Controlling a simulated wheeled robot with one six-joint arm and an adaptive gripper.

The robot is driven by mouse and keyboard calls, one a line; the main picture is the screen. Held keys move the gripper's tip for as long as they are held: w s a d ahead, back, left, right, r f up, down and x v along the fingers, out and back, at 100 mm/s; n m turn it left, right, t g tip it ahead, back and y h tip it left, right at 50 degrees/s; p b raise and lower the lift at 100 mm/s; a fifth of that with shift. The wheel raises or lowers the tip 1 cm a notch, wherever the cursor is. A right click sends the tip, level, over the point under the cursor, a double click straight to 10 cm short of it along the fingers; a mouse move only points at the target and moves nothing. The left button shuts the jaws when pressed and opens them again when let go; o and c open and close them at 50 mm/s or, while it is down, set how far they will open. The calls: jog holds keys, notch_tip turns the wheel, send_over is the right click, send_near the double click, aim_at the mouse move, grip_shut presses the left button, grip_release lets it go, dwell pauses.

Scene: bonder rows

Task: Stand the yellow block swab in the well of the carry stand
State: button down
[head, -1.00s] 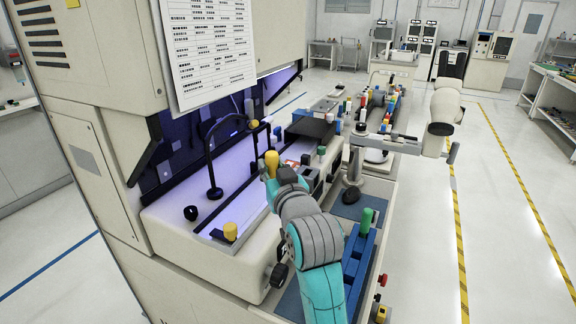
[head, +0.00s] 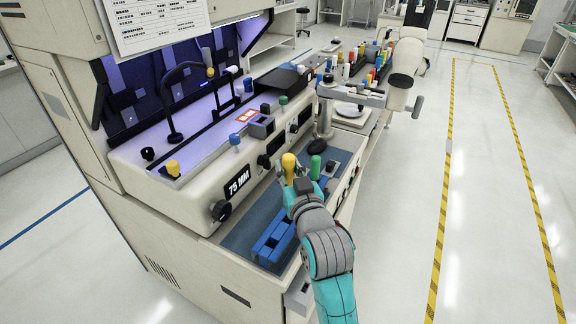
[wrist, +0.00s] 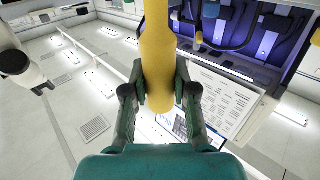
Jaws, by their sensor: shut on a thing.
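The yellow block swab (head: 289,166) is upright in my gripper (head: 292,182), which is shut on it. In the wrist view the swab (wrist: 158,45) stands between the two fingers (wrist: 160,90). The blue carry stand (head: 270,245) lies on the blue-grey mat at the front of the bonder, partly hidden by my gripper and arm. A green-topped piece (head: 315,165) stands just right of the swab, seemingly at the stand's far end. The swab's lower end and the well are hidden, so I cannot tell its height above the stand.
Another yellow-topped piece (head: 173,168) stands on the bonder's light ledge. A blue-topped piece (head: 235,140) and a black knob (head: 221,211) are left of my gripper. The mat (head: 243,232) is bare left of the stand.

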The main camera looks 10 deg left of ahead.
jog(key=shift+f, duration=0.1)
jog(key=shift+f, duration=3.05)
jog(key=shift+f, duration=0.2)
jog(key=shift+f, duration=0.35)
jog(key=shift+f, duration=0.9)
jog(key=shift+a+f, duration=0.1)
jog(key=shift+f, duration=0.25)
jog(key=shift+f, duration=0.85)
jog(key=c, duration=0.8)
grip_release()
jog(key=shift+c, duration=0.2)
